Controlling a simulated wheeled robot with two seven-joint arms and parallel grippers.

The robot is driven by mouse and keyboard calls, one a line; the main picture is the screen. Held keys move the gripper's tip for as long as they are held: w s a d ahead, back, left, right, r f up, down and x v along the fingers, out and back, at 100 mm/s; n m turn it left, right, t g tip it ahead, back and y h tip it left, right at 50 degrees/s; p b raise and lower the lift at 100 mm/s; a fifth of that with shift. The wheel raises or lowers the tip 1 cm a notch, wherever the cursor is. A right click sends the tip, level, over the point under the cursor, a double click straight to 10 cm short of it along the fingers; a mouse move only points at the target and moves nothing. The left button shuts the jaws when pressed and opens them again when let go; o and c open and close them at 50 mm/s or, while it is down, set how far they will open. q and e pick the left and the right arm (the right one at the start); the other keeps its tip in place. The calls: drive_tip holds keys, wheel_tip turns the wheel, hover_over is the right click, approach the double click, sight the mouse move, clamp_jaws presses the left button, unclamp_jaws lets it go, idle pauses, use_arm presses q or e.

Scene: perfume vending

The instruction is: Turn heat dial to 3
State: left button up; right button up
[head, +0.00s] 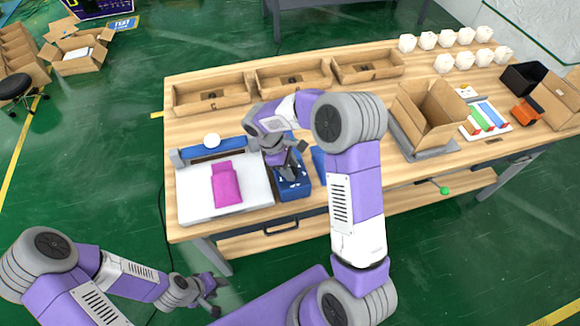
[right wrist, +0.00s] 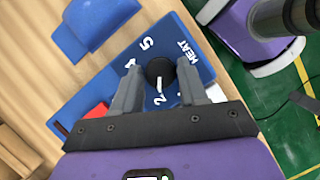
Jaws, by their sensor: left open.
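The heat dial (right wrist: 161,71) is a round black knob on a blue panel (right wrist: 195,65) marked HEAT. Its white mark points down in the right wrist view, towards the 2; the 4 and 5 show at upper left. The 3 is hidden, apparently behind a finger. My right gripper (right wrist: 160,80) has its two fingers on either side of the knob, close against it. In the head view my right gripper (head: 289,161) is over the blue box (head: 293,190) and hides the dial. My left gripper (head: 208,289) is open and empty, low in front of the table.
A white heat press with a pink cloth (head: 227,186) stands left of the blue box. Cardboard trays (head: 212,95) line the back of the table (head: 410,160). An open carton (head: 430,115) and white cups (head: 445,63) are to the right.

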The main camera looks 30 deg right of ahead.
drive_tip(key=c, duration=0.6)
drive_tip(key=shift+m, duration=0.4)
drive_tip(key=m+p, duration=0.1)
drive_tip(key=m, duration=0.1)
drive_tip(key=m+g+y+p, duration=0.1)
drive_tip(key=shift+w+d+r+m, duration=0.1)
drive_tip(key=shift+d+m, duration=0.05)
drive_tip(key=shift+m, duration=0.25)
drive_tip(key=m+y+p, duration=0.1)
drive_tip(key=m+y, duration=0.1)
drive_tip(key=m, duration=0.3)
drive_tip(key=shift+d+p, duration=0.1)
drive_tip(key=shift+p, duration=0.3)
drive_tip(key=o, duration=1)
